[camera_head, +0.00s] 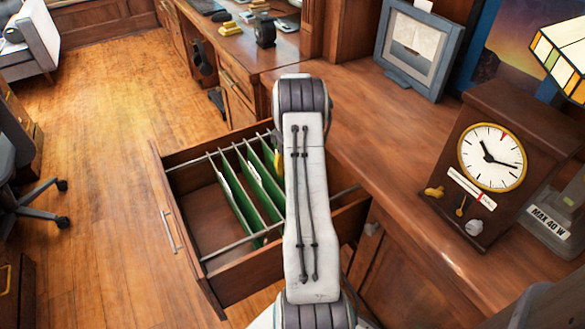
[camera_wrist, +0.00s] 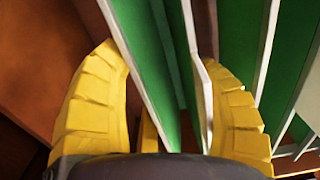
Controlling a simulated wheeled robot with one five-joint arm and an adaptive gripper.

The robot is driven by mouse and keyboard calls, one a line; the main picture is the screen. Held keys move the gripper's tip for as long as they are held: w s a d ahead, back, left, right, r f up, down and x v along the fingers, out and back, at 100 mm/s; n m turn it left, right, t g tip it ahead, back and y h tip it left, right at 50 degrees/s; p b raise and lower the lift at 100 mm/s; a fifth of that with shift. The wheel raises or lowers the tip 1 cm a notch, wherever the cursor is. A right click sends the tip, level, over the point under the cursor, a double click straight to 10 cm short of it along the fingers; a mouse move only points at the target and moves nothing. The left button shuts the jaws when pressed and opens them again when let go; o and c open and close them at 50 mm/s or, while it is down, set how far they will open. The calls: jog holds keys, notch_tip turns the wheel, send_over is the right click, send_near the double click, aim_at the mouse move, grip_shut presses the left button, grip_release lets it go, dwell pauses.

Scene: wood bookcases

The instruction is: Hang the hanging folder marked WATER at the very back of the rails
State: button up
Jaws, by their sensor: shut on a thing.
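Several green hanging folders (camera_head: 238,208) with pale edges hang from metal rails (camera_head: 215,154) in an open wooden drawer (camera_head: 190,247). No WATER label is readable on any of them. In the wrist view, my gripper (camera_wrist: 165,68) has one yellow finger on each side of a green folder (camera_wrist: 152,72) with pale edges, and is shut on it. More green folders (camera_wrist: 238,40) stand close to the right of it. In the head view my arm hides most of the gripper and the drawer's right part; only a bit of yellow finger shows beside the folders.
The drawer's left part (camera_head: 203,215) is empty. A wooden counter (camera_head: 375,130) runs along the right, with a clock (camera_head: 492,157) and a picture frame (camera_head: 418,45) on it. An office chair (camera_head: 30,195) stands at the left; the floor between is clear.

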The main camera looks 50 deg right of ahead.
dwell(0.4)
jog(key=o, duration=1.4)
jog(key=shift+r, duration=0.1)
notch_tip(320, 180, up, 12)
jog(key=shift+f, duration=0.1)
dwell(0.3)
